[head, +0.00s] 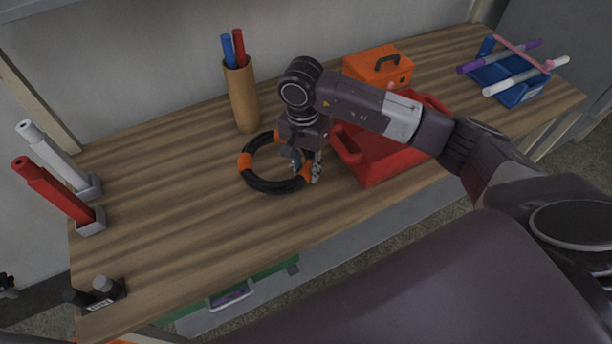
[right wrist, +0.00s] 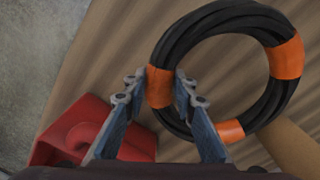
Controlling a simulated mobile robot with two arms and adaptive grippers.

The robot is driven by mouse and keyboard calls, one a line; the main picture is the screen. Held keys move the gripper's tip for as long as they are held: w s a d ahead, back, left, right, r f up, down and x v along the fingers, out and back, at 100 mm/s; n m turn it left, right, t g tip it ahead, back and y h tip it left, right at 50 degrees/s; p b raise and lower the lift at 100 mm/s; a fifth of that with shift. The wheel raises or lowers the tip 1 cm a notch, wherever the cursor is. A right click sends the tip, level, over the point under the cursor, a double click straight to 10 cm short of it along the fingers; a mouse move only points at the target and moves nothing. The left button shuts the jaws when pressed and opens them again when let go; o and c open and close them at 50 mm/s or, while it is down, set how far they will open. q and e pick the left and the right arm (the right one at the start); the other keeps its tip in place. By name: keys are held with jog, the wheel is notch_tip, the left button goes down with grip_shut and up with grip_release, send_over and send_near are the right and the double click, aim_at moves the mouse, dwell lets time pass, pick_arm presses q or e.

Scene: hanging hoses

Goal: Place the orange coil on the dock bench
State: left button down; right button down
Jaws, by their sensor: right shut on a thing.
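The coil is a black ring with orange bands (head: 262,184). It is roughly level, over the middle of the wooden bench (head: 190,215). I cannot tell whether it rests on the wood or hangs just above it. My right gripper (head: 306,172) points down at the coil's right side. In the right wrist view, my right gripper (right wrist: 160,90) is shut on an orange band of the coil (right wrist: 172,45), with a finger on each side. Most of the ring is visible, partly covered by the fingers. My left gripper is not in view.
A wooden cup with pens (head: 243,98) stands just behind the coil. A red tray (head: 385,165) is close to its right, with an orange box (head: 378,68) behind. A blue rack with markers (head: 512,82) stands far right. Holders with white and red tubes (head: 60,185) stand left.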

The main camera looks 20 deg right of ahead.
jog(key=shift+f, duration=0.35)
notch_tip(320, 180, down, 3)
jog(key=shift+f+p, duration=0.2)
jog(key=shift+p, duration=0.2)
jog(key=c, duration=1.6)
grip_release()
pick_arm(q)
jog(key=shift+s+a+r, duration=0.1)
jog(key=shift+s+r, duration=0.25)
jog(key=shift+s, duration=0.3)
pick_arm(e)
jog(key=shift+r, duration=0.35)
notch_tip(320, 180, up, 10)
jog(key=b, duration=0.3)
jog(key=shift+w+a+r, duration=0.15)
jog(key=shift+r, duration=0.5)
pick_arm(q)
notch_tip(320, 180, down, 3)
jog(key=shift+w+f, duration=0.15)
